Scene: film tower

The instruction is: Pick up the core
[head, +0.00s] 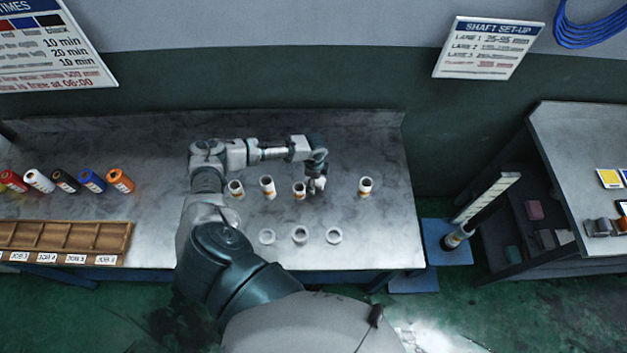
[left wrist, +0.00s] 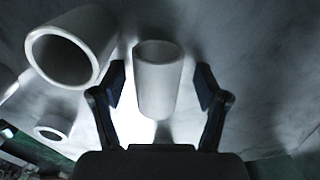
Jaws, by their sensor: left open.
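A white hollow core (left wrist: 158,85) stands between the two fingers of my left gripper (left wrist: 160,90) in the left wrist view. The fingers are open, with a gap to the core on each side. In the head view my left gripper (head: 317,176) is over the bench, and the core (head: 318,185) shows partly below it, the rest hidden by the gripper. Other white cores stand in the same row: one to the right (head: 366,187) and several to the left, the nearest (head: 299,190) close beside the gripper. My right gripper is not in view.
Three low pale rings (head: 300,234) sit near the front of the metal bench (head: 385,150). Coloured rolls (head: 65,181) and a wooden tray (head: 120,240) are at the left. A larger tube (left wrist: 72,45) is close to the left finger in the wrist view. A side table (head: 575,150) stands right.

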